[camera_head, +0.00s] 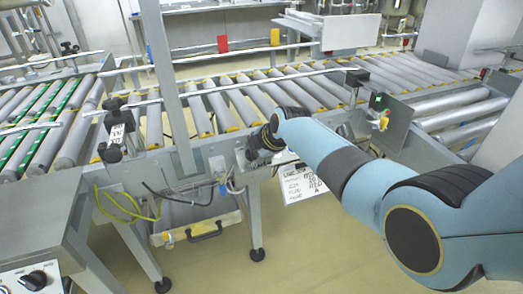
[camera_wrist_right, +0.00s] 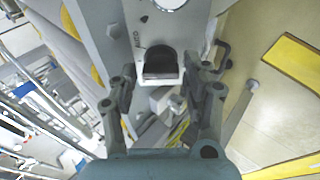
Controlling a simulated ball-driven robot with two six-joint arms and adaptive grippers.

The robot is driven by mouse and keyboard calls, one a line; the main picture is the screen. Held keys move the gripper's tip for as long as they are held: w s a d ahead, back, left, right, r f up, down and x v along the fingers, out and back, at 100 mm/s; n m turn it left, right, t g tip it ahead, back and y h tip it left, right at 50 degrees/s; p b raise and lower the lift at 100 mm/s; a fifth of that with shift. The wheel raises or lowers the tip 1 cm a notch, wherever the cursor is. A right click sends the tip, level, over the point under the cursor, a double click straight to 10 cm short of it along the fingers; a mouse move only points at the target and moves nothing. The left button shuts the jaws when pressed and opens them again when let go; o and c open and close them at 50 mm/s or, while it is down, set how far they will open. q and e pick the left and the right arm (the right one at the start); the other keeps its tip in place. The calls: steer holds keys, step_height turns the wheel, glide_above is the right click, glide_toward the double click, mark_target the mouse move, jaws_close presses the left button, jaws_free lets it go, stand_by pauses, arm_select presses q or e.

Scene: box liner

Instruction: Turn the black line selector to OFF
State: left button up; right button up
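The black selector knob (camera_wrist_right: 160,64) sits on a grey panel on the conveyor's side, in the right wrist view. Small lettering that looks like AUTO is beside it on the panel. My right gripper (camera_wrist_right: 160,75) has its two fingers spread, one on each side of the knob, with a visible gap to it. In the head view my right arm reaches in from the right and my right gripper (camera_head: 261,143) is at the conveyor's side rail, hiding the knob there. My left gripper is not in view.
A white lettered card (camera_head: 303,183) hangs below the rail by my gripper. Cables (camera_head: 130,205) and a handled tray (camera_head: 195,232) are left of it. Another black knob (camera_head: 36,281) is on a panel at bottom left. The roller conveyor (camera_head: 240,98) runs behind.

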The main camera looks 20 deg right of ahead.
steer(key=shift+o, duration=0.6)
steer(key=shift+s+r, duration=0.1)
steer(key=v, duration=0.8)
